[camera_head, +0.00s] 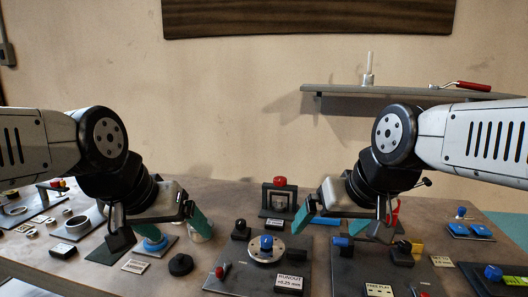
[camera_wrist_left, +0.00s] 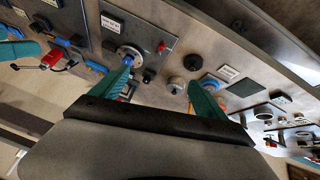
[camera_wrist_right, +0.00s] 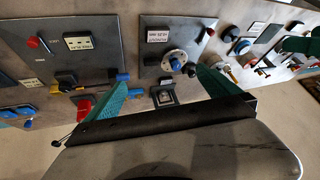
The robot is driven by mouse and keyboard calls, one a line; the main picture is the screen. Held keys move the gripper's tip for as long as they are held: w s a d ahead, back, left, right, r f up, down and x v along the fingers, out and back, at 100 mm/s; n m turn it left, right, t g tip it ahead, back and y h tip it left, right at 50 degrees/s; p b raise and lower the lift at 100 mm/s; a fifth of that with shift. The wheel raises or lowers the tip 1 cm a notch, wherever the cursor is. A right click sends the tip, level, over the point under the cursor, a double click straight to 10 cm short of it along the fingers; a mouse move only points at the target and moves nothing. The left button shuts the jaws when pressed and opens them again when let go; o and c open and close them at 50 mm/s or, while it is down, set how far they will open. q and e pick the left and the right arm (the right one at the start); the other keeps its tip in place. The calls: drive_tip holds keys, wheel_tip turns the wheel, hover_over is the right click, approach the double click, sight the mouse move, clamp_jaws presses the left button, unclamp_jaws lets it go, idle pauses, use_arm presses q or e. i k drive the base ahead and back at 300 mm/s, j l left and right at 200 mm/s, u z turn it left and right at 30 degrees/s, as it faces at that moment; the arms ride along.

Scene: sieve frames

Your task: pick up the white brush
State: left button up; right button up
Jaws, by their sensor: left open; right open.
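I cannot make out a white brush for certain in any view. In the head view, a small white object (camera_head: 200,232) is partly hidden behind a finger of my left gripper (camera_head: 156,222), and its kind cannot be told. My left gripper is open and empty above the left part of the table, over a blue ring on a plate (camera_head: 155,244). My right gripper (camera_head: 360,208) is open and empty above the right-centre plates. The teal fingers stand apart in the left wrist view (camera_wrist_left: 160,76) and in the right wrist view (camera_wrist_right: 160,80).
The table (camera_head: 50,262) is crowded with dark plates bearing knobs and fittings. A black frame with a red knob (camera_head: 280,182) stands between the grippers. A wall shelf (camera_head: 340,92) holds an upright white rod (camera_head: 369,66) and a red-handled tool (camera_head: 472,86).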

sight(371, 60)
drive_tip(key=z, duration=1.05)
